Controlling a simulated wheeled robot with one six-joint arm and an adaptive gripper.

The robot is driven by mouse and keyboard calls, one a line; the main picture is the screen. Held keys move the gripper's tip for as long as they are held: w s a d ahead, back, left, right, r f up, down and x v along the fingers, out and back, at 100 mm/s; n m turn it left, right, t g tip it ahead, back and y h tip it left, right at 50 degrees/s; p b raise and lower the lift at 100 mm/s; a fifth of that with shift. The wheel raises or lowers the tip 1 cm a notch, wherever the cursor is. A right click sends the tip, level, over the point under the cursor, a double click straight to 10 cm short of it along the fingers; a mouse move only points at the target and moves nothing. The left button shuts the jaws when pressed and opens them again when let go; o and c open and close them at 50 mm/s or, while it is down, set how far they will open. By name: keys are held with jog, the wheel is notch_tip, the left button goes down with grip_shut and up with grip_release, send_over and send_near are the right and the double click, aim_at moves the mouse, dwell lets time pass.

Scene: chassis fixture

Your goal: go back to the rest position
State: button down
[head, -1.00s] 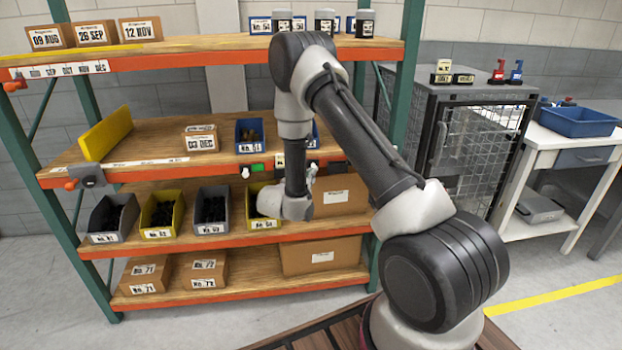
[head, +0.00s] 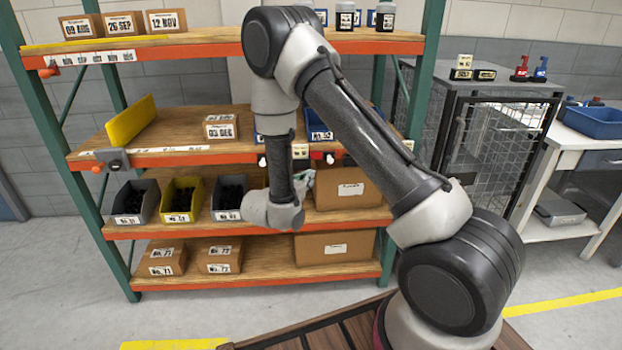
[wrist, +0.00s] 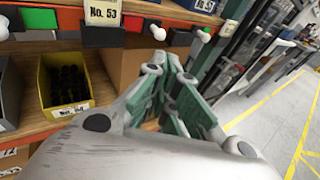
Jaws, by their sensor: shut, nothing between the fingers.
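My gripper (wrist: 178,108) shows in the wrist view with its green-grey fingers together and nothing between them. In the head view my gripper (head: 305,180) is small and partly hidden behind my wrist, in front of the rack's lower shelves. It is apart from the bins and boxes. My arm reaches across the right half of the head view and bends down in front of the shelf rack (head: 180,151).
Grey and yellow bins (head: 180,200) stand on the rack's third shelf, beside a large cardboard box (head: 350,188). A yellow bin (wrist: 62,88) is left of my gripper in the wrist view. A wire cage cabinet (head: 495,140) stands right of the rack. Floor is clear in front.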

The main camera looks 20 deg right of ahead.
dwell(0.4)
jog(key=s+d+r+m+g, duration=0.3)
jog(key=s+d+m+g, duration=0.25)
jog(key=s, duration=0.25)
jog(key=s+d+r+m+g, duration=0.3)
jog(key=s+d+m+g, duration=0.2)
jog(key=s+m+g, duration=0.3)
jog(key=s+a+r+m+t+y, duration=0.2)
jog(key=s+r+m+t+y, duration=0.5)
jog(key=s+r+m+y, duration=0.5)
jog(key=s+r, duration=0.7)
jog(key=r, duration=0.1)
jog(key=shift+s+a+r+m, duration=0.15)
jog(key=shift+s+a+m, duration=0.05)
jog(key=shift+a+m, duration=0.15)
